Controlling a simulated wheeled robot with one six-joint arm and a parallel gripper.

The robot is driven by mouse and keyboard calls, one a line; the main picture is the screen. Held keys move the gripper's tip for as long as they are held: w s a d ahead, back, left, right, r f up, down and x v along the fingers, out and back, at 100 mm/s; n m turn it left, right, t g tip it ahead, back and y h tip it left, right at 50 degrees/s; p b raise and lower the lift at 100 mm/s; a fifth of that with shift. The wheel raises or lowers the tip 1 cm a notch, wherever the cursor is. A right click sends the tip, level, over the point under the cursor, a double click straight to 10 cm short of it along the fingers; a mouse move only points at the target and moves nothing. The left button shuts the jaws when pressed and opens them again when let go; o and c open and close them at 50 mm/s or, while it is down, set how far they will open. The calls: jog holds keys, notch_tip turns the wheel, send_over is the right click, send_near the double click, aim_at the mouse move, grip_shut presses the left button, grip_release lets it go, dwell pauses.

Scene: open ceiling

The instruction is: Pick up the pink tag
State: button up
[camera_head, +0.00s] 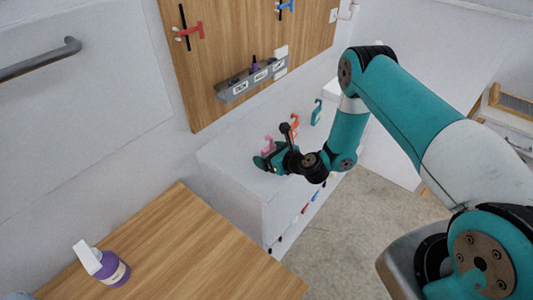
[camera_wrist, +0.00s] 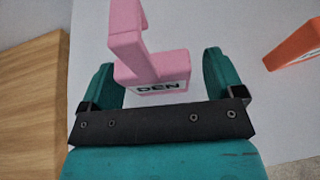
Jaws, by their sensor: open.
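The pink tag (camera_wrist: 152,66) is a hooked block with a white label reading "DEN". It stands on the white surface between the two teal fingers of my gripper (camera_wrist: 162,78) in the wrist view. The fingers are open, with a gap visible on both sides of the tag. In the head view the pink tag (camera_head: 268,146) shows just behind my gripper (camera_head: 268,163), at the white counter's top. Part of the tag's base is hidden by the gripper there.
An orange tag (camera_wrist: 295,42) stands to the right, and a teal tag (camera_head: 316,112) stands farther back. A wooden pegboard (camera_head: 225,40) with a grey rack (camera_head: 240,86) is behind. A wooden table (camera_head: 185,250) with a purple spray bottle (camera_head: 112,270) is at front left.

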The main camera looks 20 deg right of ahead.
jog(key=shift+a, duration=0.1)
jog(key=c, duration=1)
jog(key=shift+r, duration=0.1)
